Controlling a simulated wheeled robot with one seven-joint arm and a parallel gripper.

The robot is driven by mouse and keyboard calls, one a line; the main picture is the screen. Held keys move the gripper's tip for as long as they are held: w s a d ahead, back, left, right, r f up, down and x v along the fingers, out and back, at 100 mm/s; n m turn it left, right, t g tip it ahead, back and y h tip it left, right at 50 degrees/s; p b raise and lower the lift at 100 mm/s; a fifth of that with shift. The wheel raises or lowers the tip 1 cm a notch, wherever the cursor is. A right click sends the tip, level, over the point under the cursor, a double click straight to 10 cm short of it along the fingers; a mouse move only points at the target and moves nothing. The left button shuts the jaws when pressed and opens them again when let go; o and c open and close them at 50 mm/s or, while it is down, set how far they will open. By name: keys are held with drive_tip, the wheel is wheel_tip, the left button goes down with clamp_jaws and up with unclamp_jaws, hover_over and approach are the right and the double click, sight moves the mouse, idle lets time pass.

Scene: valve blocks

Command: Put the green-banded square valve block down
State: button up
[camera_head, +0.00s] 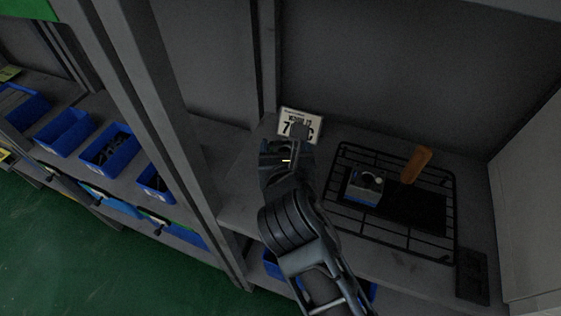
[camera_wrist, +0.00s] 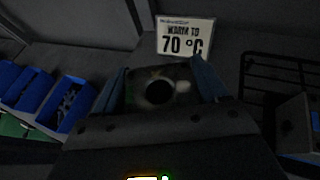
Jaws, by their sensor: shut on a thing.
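My gripper (camera_wrist: 160,76) is shut on a dark square valve block (camera_wrist: 142,74), with one finger on each side of it. The block's face shows a round dark hole and a small pale round part beside it. In the head view my gripper (camera_head: 287,152) is over the left part of the grey bench, in front of a white sign (camera_head: 289,115). There the held block is mostly hidden and hard to tell from the gripper. Whether it touches the bench cannot be told.
The sign reads "WARM TO 70 °C". Right of my gripper, a black wire rack (camera_head: 340,149) carries a dark plate (camera_head: 425,212), another block (camera_head: 362,190) with a blue band and an orange-brown handle (camera_head: 415,165). Blue bins (camera_head: 66,131) stand left beyond a grey post (camera_head: 178,130).

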drive_tip(key=shift+a+f, duration=0.3)
drive_tip(key=shift+a, duration=0.15)
drive_tip(key=shift+f, duration=2.05)
drive_tip(key=o, duration=1.1)
drive_tip(key=shift+f, duration=0.15)
drive_tip(key=o, duration=0.4)
drive_tip(key=shift+o, duration=0.2)
drive_tip(key=shift+r, duration=0.2)
drive_tip(key=v, duration=1.2)
drive_tip(key=shift+a, duration=0.1)
drive_tip(key=shift+s, duration=0.1)
